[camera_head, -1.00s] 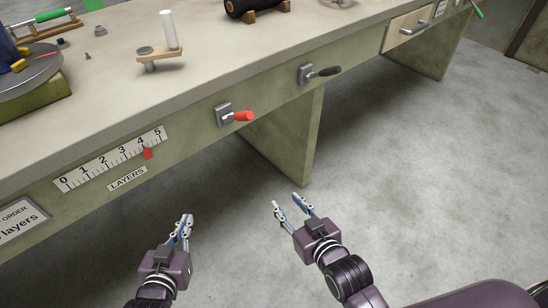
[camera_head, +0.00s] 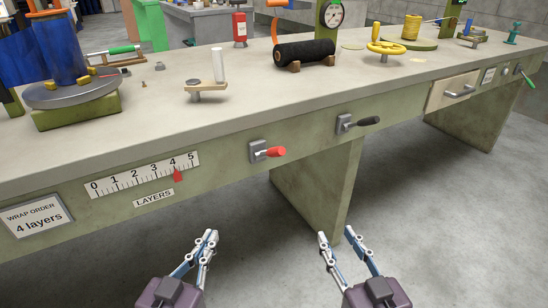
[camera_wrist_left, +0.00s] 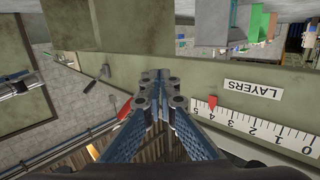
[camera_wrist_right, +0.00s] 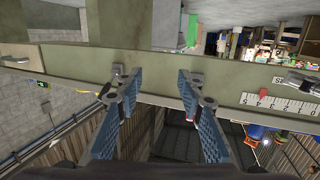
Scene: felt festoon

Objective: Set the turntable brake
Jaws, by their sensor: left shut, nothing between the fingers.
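The turntable (camera_head: 75,93) is a grey disc on a green base at the bench's left end, bearing a blue roll (camera_head: 62,50). Two levers are on the bench front: a red-handled one (camera_head: 270,152), pointing right, and a black-handled one (camera_head: 362,122) further right. Nothing readable marks either as the brake. My left gripper (camera_head: 209,237) is shut and empty, below and in front of the red lever; its fingers partly hide the red handle (camera_wrist_left: 125,108) in the left wrist view. My right gripper (camera_head: 336,238) is open and empty, below the levers, touching nothing.
A LAYERS scale (camera_head: 145,175) with a red pointer near 4 and a "4 layers" card (camera_head: 37,216) are left of the levers. A bench support (camera_head: 320,190) stands beneath them. The floor (camera_head: 440,230) to the right is clear.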

